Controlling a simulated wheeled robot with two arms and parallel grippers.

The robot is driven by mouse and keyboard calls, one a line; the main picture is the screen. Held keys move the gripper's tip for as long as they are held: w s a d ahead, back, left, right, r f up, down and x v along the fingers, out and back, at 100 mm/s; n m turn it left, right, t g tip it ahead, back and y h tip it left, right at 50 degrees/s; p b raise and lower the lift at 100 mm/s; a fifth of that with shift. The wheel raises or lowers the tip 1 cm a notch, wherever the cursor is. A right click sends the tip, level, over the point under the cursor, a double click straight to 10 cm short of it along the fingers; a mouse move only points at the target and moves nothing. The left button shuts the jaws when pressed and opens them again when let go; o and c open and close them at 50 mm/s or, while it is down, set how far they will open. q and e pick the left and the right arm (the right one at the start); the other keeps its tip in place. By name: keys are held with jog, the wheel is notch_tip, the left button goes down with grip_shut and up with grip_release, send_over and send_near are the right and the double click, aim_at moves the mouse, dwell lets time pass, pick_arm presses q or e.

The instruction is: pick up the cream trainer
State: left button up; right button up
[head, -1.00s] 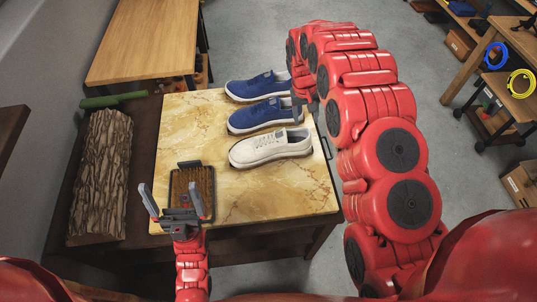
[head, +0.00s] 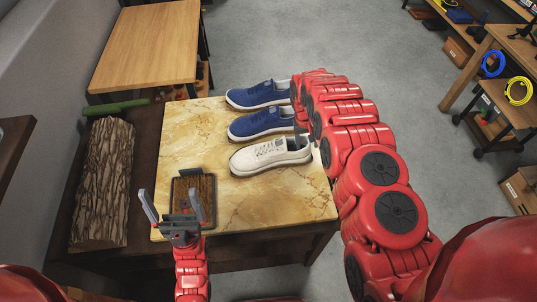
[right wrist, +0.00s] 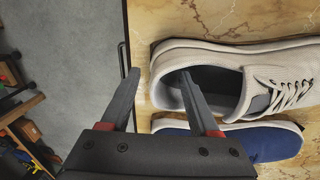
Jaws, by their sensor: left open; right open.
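The cream trainer (head: 270,156) lies on the marble-look board, in front of two blue trainers. In the right wrist view the cream trainer (right wrist: 255,70) has its heel opening towards my right gripper (right wrist: 158,82). That gripper is open; one finger is over the shoe's opening and the other is outside the heel, with nothing held. In the head view my right gripper is mostly hidden by its own arm. My left gripper (head: 174,207) is open and empty, near the board's front left edge.
The marble-look board (head: 290,205) sits on a dark table. A blue trainer (head: 262,122) lies close behind the cream one, with another blue trainer (head: 258,94) further back. A dark brush-like tray (head: 205,190) is near my left gripper. A log (head: 103,180) lies at left.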

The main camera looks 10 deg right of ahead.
grip_shut()
dwell(1.3)
